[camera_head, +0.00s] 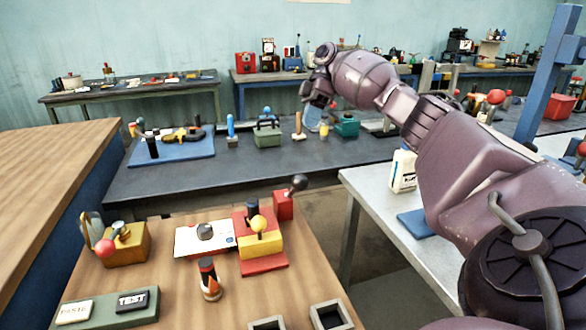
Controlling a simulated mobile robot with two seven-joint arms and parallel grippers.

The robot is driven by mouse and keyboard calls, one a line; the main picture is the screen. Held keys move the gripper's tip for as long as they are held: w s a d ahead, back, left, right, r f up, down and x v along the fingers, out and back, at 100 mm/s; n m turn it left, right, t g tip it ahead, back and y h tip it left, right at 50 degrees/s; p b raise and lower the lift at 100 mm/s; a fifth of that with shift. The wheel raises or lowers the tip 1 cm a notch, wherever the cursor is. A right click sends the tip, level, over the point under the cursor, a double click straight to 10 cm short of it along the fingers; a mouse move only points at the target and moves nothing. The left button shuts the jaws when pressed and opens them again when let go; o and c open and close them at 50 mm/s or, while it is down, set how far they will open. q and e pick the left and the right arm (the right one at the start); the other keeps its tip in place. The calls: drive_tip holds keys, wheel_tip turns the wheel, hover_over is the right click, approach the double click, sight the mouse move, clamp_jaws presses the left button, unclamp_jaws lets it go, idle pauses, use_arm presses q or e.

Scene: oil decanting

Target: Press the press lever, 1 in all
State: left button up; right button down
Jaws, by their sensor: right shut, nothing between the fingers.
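My right arm reaches in from the right, and my right gripper (314,98) is raised at the upper middle, pointing away over the dark back bench. It is shut with nothing in it, and it is well apart from the devices on the near wooden table. On that table stands a red and yellow device (259,243) with a yellow ball knob. Right behind it, a red block carries a lever with a black ball knob (297,182). I cannot tell for sure which of these is the press lever. My left gripper is out of view.
The near wooden table (180,297) also holds a yellow block (126,246) with a red knob, a green box (107,308) with labelled buttons, and a white plate (190,241). A grey table (362,189) with a white bottle (403,171) is at right.

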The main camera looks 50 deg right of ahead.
drive_tip(key=s+a+f+p, duration=0.1)
drive_tip(key=s+a+f, duration=0.3)
drive_tip(key=a+f, duration=0.4)
drive_tip(key=shift+s+f, duration=0.15)
drive_tip(key=shift+f, duration=0.2)
idle(0.6)
